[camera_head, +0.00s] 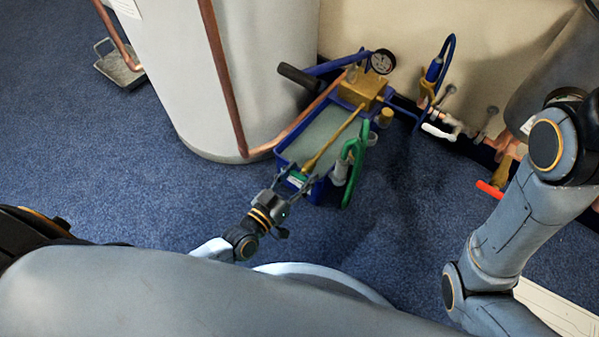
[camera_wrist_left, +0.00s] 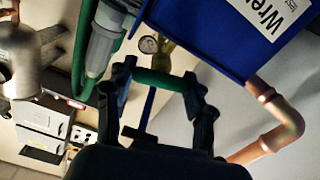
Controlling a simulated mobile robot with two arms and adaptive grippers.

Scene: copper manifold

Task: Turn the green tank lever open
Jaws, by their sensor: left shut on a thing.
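The blue test-pump tank (camera_head: 318,188) stands on the carpet beside the grey cylinder. The green tank lever (camera_head: 298,177) is at its near edge. In the left wrist view the lever (camera_wrist_left: 158,79) is a green bar lying across between my fingertips. My left gripper (camera_head: 290,187) reaches in from below and is shut on the lever; it also shows in the left wrist view (camera_wrist_left: 158,88). The fingers partly cover the lever's ends. My right arm shows at the right, but its gripper is out of view.
A green hose (camera_head: 353,168) and a grey fitting (camera_head: 340,172) are close to the right of the lever. A brass pump block (camera_head: 362,90), gauge (camera_head: 382,62) and black-gripped handle (camera_head: 298,76) stand above the tank. Copper pipe (camera_head: 228,85) runs down the cylinder (camera_head: 180,70). Carpet is open to the left.

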